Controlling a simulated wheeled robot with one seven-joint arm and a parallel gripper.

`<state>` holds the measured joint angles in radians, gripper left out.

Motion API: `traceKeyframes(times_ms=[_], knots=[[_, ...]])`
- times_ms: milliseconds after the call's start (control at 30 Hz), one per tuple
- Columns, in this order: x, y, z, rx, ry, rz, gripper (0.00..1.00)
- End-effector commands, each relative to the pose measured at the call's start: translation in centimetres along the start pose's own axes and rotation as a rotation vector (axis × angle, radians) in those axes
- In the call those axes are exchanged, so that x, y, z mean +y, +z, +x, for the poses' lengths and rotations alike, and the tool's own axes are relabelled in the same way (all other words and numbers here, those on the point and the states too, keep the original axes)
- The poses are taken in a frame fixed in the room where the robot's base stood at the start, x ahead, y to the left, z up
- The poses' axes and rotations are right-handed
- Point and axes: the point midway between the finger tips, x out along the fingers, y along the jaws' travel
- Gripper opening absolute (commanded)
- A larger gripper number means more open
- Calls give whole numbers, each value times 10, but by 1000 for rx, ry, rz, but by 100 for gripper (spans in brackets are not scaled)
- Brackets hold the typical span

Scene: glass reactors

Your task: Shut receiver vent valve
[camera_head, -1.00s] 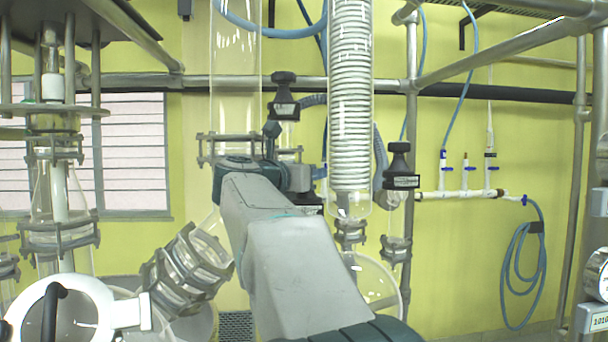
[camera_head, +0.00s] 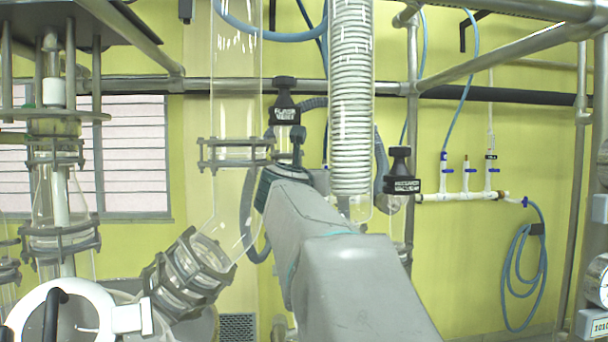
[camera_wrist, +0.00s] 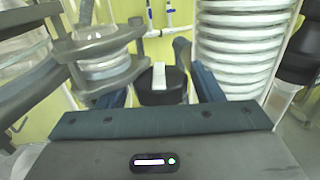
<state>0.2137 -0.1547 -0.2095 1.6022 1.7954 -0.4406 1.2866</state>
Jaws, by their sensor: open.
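In the wrist view a black knob (camera_wrist: 150,90) with a white strip on top stands between the two blue-grey fingers of my gripper (camera_wrist: 162,84). The fingers are open, one on each side of the knob; I cannot tell whether they touch it. This knob may be the receiver vent valve, but no label on it is readable.
The coiled glass condenser (camera_head: 351,110) stands just beside my wrist; it is close on the right in the wrist view (camera_wrist: 240,45). A clamped glass flange (camera_wrist: 100,55) is close on the left. Steel rails (camera_head: 500,52) and a blue hose (camera_head: 520,270) are at the right.

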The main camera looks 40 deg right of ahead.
Motion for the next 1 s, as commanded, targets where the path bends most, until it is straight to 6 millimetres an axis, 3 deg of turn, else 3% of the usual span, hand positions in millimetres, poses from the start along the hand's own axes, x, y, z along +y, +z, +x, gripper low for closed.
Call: traceKeyframes(times_ms=[500, 867, 1000], knots=[[-1, 5, 0, 1, 327, 0, 60], [0, 0, 0, 0, 370, 2, 60], [0, 0, 0, -1, 370, 1, 25]])
